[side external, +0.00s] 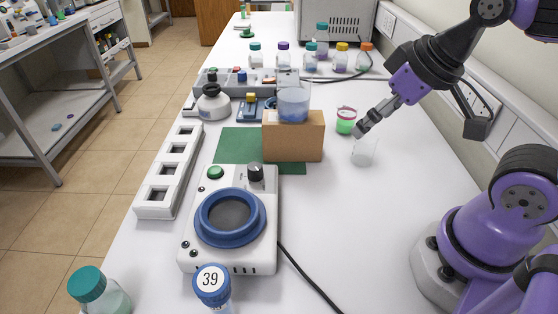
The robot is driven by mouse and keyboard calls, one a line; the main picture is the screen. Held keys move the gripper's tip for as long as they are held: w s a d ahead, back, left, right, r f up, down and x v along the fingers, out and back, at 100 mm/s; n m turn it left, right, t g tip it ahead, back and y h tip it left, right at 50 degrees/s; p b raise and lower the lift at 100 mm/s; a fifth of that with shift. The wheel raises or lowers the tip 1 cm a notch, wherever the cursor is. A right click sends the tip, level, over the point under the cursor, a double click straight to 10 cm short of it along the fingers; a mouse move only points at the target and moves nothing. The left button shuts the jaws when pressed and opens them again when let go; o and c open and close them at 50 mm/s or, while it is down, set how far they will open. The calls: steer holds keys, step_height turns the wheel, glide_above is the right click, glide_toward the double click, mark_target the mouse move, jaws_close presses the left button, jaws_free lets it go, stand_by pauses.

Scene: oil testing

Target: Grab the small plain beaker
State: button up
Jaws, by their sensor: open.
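A small plain clear beaker (363,153) stands upright on the white bench, right of the cardboard-brown block. It is empty as far as I can see. My gripper (364,132) is just above it, angled down to the left from my purple arm. Its fingertips are close to the beaker's rim; I cannot tell whether they touch it or lie partly around it. The jaws are open with nothing held. A larger beaker with blue liquid (293,104) sits on top of the brown block (294,138).
A small green jar with a pink rim (345,120) stands just left of my gripper. A white hotplate-like device with a blue ring (230,218) and a white slotted rack (170,172) are at left. Capped bottles (310,55) line the back.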

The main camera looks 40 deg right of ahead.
steer(key=shift+o, duration=0.4)
steer(key=n+g+y, duration=0.1)
steer(key=n, duration=0.2)
glide_toward(352, 156)
steer(key=shift+w+d+f+n, duration=0.2)
steer(key=shift+d+f+n, duration=0.1)
steer(key=shift+d+f, duration=0.5)
steer(key=shift+a+x, duration=0.15)
steer(key=shift+x, duration=1.2)
steer(key=shift+a+x, duration=0.15)
steer(key=shift+x, duration=1.25)
steer(key=shift+w+r, duration=0.1)
steer(key=shift+w, duration=0.05)
steer(key=c, duration=1.2)
